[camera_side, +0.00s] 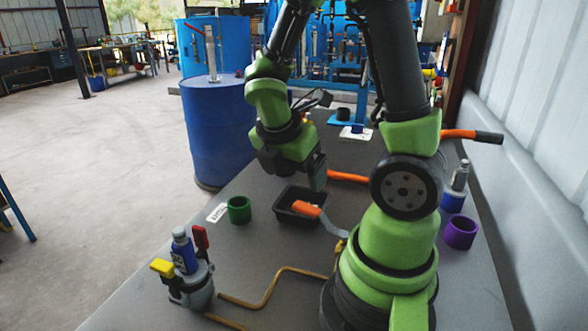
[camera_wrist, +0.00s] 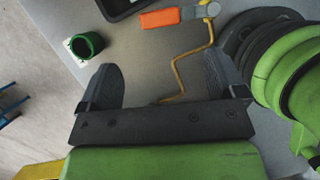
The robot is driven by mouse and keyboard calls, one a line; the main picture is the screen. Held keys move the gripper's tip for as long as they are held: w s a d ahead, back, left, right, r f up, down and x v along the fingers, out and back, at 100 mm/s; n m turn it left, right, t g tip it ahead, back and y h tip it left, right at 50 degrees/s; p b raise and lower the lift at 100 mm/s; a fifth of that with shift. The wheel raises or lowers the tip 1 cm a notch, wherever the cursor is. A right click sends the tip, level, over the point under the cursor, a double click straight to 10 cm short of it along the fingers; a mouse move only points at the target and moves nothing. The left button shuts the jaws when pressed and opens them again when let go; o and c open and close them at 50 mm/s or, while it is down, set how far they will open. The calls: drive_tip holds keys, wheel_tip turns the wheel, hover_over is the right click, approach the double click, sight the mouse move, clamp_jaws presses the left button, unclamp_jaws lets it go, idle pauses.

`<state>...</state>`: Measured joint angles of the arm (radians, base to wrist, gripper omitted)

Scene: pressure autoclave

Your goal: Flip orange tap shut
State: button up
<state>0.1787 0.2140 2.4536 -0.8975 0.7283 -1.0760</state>
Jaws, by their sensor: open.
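The orange tap handle (camera_side: 307,209) is a short lever beside the black tray, joined to a small metal tap body with a bent brass pipe (camera_side: 262,298) below it. In the wrist view the orange handle (camera_wrist: 160,18) lies roughly sideways beyond my fingertips, its right end at the silver tap body (camera_wrist: 208,9). My gripper (camera_side: 318,174) is above the table, behind and above the handle in the side view. In the wrist view my gripper (camera_wrist: 162,80) has its two fingers wide apart with nothing between them. It does not touch the tap.
A black tray (camera_side: 285,214) and a green cup (camera_side: 239,209) stand near the tap. A grey vessel (camera_side: 196,291) with red and yellow handles is at front left. A purple cup (camera_side: 460,232) is at right. Other orange bars (camera_side: 348,177) lie farther back.

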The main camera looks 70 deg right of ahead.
drive_tip(key=shift+c, duration=1.3)
drive_tip(key=w+d+t, duration=0.2)
drive_tip(key=w, duration=0.1)
drive_tip(key=w+d+r+t, duration=0.1)
drive_tip(key=w+d+t, duration=0.1)
drive_tip(key=w, duration=0.2)
drive_tip(key=w+d+t, duration=0.1)
drive_tip(key=w+d, duration=0.1)
drive_tip(key=w, duration=0.1)
drive_tip(key=shift+w+d+r+t, duration=0.2)
drive_tip(key=shift+d+r+t, duration=0.05)
drive_tip(key=shift+d+t, duration=0.15)
clamp_jaws()
drive_tip(key=d+n+t+y, duration=0.1)
drive_tip(key=d+t+y, duration=0.1)
drive_tip(key=d+y, duration=0.35)
drive_tip(key=s+d+m+g+y, duration=0.1)
drive_tip(key=s+d+g, duration=0.15)
drive_tip(key=s, duration=0.45)
drive_tip(key=s+d+g+y, duration=0.1)
drive_tip(key=s+g+y, duration=0.15)
drive_tip(key=s, duration=0.35)
drive_tip(key=a+r+x, duration=0.1)
drive_tip(key=a+x, duration=0.1)
drive_tip(key=x, duration=1)
drive_tip(key=shift+s+a+g+h, duration=0.2)
drive_tip(key=shift+a+g+h, duration=0.1)
drive_tip(key=shift+a, duration=0.2)
